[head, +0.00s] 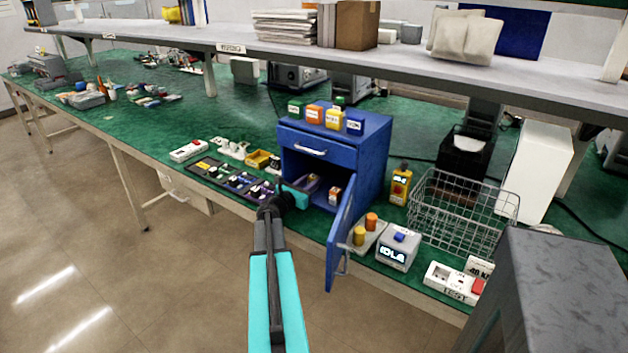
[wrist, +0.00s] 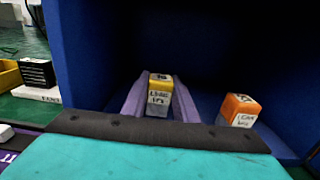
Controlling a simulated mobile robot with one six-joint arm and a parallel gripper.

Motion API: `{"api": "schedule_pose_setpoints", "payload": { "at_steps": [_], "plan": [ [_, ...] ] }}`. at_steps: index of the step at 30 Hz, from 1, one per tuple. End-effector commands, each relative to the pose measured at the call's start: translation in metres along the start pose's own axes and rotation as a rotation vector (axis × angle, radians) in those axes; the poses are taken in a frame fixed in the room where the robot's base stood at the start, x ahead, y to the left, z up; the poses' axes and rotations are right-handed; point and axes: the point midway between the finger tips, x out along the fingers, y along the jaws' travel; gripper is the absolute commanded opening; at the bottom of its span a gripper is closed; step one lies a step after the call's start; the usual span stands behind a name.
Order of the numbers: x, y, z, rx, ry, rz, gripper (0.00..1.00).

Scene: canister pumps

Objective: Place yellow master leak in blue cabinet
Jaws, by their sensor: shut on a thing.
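The blue cabinet (head: 374,165) stands on the green bench with its lower door (head: 341,240) swung open toward the front. My gripper (head: 313,181) reaches into the open lower compartment. In the wrist view its two purple fingers (wrist: 158,86) are shut on a small yellow-topped block (wrist: 160,84) with a white label reading roughly "LEAK". I cannot tell whether the block touches the cabinet floor. An orange-topped labelled block (wrist: 240,108) stands inside, to the right of the fingers; it also shows in the head view (head: 334,193). The held block is hard to make out in the head view.
Several coloured canisters (head: 333,117) stand on the cabinet top. A dark tray (head: 236,181) with small parts lies left of the cabinet. Right of the door are a grey box marked "IDLE" (head: 397,252), a yellow device (head: 400,186) and a wire basket (head: 462,212).

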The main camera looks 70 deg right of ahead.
Motion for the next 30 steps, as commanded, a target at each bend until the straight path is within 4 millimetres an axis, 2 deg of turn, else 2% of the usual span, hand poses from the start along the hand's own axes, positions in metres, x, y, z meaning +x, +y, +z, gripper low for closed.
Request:
{"api": "schedule_pose_setpoints", "payload": {
  "at_steps": [8, 9, 12, 26, 30],
  "plan": [
    [0.0003, -0.0005, -0.0033, 0.0, 0.0, -0.001, 0.03],
    [0.0004, -0.0005, -0.0035, 0.0, 0.0, -0.001, 0.28],
    [0.0004, -0.0006, -0.0028, 0.0, 0.0, -0.001, 0.45],
    [0.0008, -0.0012, 0.0009, 0.0, 0.0, -0.002, 0.45],
    [-0.0087, -0.0016, -0.0002, 0.0, 0.001, -0.001, 0.45]
  ]
}}
